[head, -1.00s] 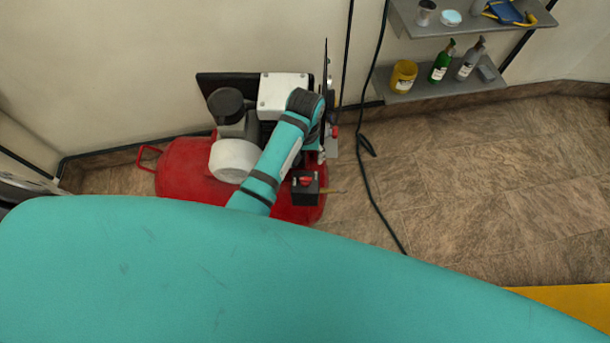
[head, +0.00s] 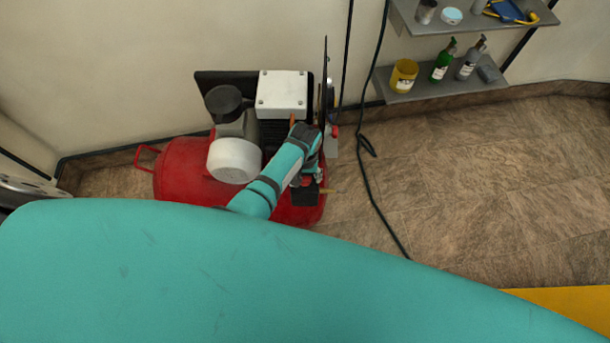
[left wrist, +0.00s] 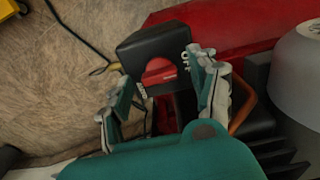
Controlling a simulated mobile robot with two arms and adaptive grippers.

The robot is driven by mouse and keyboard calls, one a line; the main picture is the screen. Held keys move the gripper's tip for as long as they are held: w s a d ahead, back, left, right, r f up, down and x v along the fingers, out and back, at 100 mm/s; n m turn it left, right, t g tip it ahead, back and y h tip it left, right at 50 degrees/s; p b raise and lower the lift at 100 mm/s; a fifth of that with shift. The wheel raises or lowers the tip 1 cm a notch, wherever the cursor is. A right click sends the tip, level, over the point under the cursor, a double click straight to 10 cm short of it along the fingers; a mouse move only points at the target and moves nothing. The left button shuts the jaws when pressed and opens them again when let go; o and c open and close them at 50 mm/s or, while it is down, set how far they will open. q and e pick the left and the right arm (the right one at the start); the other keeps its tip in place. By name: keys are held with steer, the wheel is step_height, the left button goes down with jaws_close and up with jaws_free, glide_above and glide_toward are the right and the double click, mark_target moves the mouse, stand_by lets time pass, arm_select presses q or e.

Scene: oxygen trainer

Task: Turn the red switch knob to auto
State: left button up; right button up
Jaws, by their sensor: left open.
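The red switch knob (left wrist: 159,72) is on a black switch box (left wrist: 150,45), with white lettering at its lower left and upper right. The knob's raised bar lies nearly level in the left wrist view. My left gripper (left wrist: 158,70) is open, one finger on each side of the knob in that view. I cannot tell whether either finger touches it. In the head view my left gripper (head: 312,170) is over the black box (head: 305,198) and hides most of the knob. My right gripper is not in view.
The box is on a red compressor tank (head: 180,170) with a white cylinder (head: 234,160) and a white motor cover (head: 282,93). A thin dark panel (head: 324,90) stands behind my wrist. A shelf (head: 440,88) with bottles is at right.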

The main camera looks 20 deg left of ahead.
arm_select(q)
steer(key=c, duration=1.2)
steer(key=shift+o, duration=0.2)
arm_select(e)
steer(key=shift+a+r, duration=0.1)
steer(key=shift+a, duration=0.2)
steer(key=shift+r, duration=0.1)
arm_select(q)
steer(key=m+p, duration=0.2)
steer(key=m, duration=0.1)
steer(key=shift+r+m, duration=0.15)
steer(key=shift+m, duration=0.15)
steer(key=m+p, duration=0.1)
steer(key=m, duration=0.3)
steer(key=shift+m+p, duration=0.3)
steer(key=m, duration=0.5)
steer(key=shift+p, duration=0.4)
steer(key=m, duration=0.4)
steer(key=shift+m, duration=0.3)
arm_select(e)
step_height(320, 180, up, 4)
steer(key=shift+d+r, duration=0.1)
